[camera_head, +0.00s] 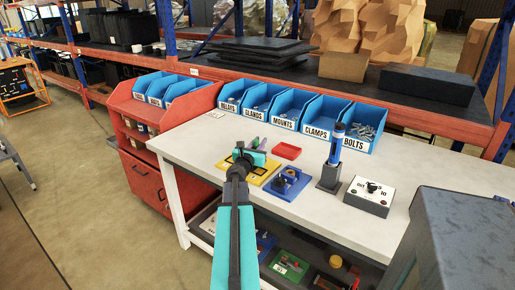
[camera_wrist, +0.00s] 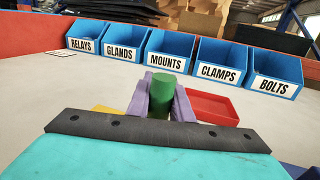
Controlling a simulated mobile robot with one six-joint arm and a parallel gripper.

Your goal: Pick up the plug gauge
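A green cylinder (camera_wrist: 162,92), which may be the plug gauge, stands between the lavender fingers of my gripper (camera_wrist: 164,104) in the wrist view. Both fingers lie close against its sides, with no clear gap. Its lower part is hidden by the gripper. In the head view my gripper (camera_head: 250,155) is low over a yellow board (camera_head: 258,178) on the white bench, with a bit of green (camera_head: 255,142) at its far side. I cannot see whether the cylinder's bottom touches the board.
A red tray (camera_head: 287,150) lies just beyond the gripper. A blue board (camera_head: 288,192) with a dark fixture is to the right. Further right are an upright blue-and-black piece (camera_head: 336,143) and a white dial box (camera_head: 369,195). Labelled blue bins (camera_head: 313,125) line the bench's back.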

